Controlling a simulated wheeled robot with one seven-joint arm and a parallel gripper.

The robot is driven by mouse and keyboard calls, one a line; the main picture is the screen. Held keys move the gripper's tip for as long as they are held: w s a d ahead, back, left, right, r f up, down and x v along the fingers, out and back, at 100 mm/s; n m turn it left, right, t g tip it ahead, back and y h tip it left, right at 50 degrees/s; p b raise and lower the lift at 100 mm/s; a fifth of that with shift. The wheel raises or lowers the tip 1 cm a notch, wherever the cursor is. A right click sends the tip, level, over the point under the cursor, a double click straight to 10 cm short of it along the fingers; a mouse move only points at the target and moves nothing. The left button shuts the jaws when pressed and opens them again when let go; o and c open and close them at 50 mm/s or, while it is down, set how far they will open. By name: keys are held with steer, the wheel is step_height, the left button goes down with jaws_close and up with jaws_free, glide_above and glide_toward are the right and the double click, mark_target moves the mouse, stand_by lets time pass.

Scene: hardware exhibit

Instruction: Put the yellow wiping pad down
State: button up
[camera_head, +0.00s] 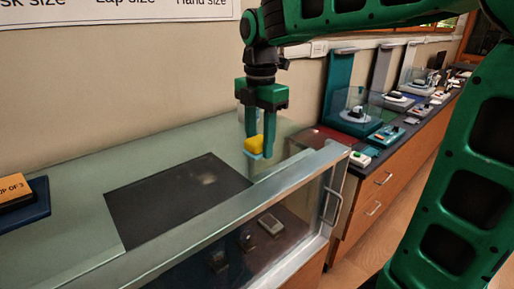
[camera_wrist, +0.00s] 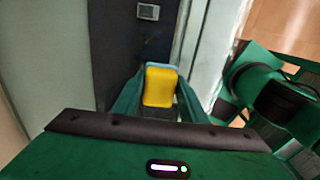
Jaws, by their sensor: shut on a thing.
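The yellow wiping pad (camera_head: 253,144) is between the fingers of my gripper (camera_head: 260,148), above the right part of the glass-topped display case. It has a light blue layer along one face. In the wrist view the pad (camera_wrist: 160,87) fills the space between the two green fingertips of my gripper (camera_wrist: 160,98), which are shut on it. The pad appears held above the case top; the exact gap below it is hard to judge.
The display case (camera_head: 75,162) has a dark rectangular panel (camera_head: 175,195) on its top and small items inside. A blue block with an orange sign (camera_head: 14,190) stands at far left. A counter with several exhibits (camera_head: 362,115) runs along the wall to the right.

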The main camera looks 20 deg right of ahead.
steer(key=shift+f, duration=0.85)
steer(key=shift+f, duration=0.15)
steer(key=shift+f, duration=0.1)
